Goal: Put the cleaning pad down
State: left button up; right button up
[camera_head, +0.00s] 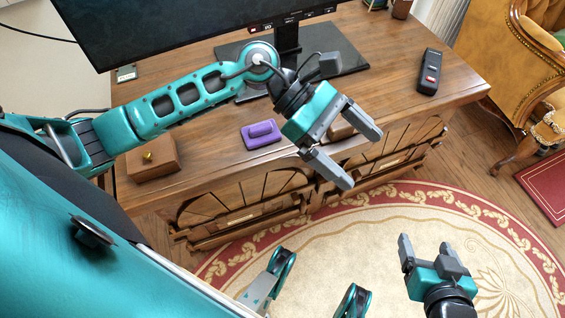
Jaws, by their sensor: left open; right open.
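A purple cleaning pad (262,134) with a raised grip on top lies on the wooden desk (215,150), near its front edge. My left gripper (360,155) is open and empty, to the right of the pad and apart from it, above the desk's front edge. A small brown object (341,131) shows on the desk partly behind the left gripper's fingers. My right gripper (430,248) is open and empty, low at the bottom right over the rug, well away from the desk.
A monitor (190,25) on a dark stand (345,55) occupies the back. A black remote-like device (430,72) lies at the desk's right. A wooden box (153,158) stands left. A tan armchair (515,75) is far right. The round rug (370,240) is in front.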

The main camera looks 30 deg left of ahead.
pick_arm(q)
jog(key=w+d+r+n+t+h, duration=0.1)
jog(key=w+r+n+t+h, duration=0.15)
jog(key=n+t, duration=0.55)
jog(key=w+r+n+t+h, duration=0.1)
jog(key=r+n+t+h, duration=0.25)
jog(key=n, duration=0.85)
jog(key=w+a+f+n+t+y, duration=0.1)
jog(key=a+f+n+t+y, duration=0.2)
jog(key=n, duration=0.5)
jog(key=w+a+f+n+t+y, duration=0.1)
jog(key=a+f+n+t+y, duration=0.2)
jog(key=n+y, duration=0.4)
jog(key=s+a+f+n+g+y, duration=0.2)
jog(key=s+f+n+y, duration=0.1)
jog(key=f+n, duration=0.4)
jog(key=s+a+f+n+g+y, duration=0.3)
jog(key=s+f+n, duration=0.2)
jog(key=f+n, duration=0.3)
jog(key=n, duration=0.2)
jog(key=shift+s+f+n, duration=0.25)
jog(key=shift+s+n, duration=0.05)
jog(key=shift+s, duration=0.1)
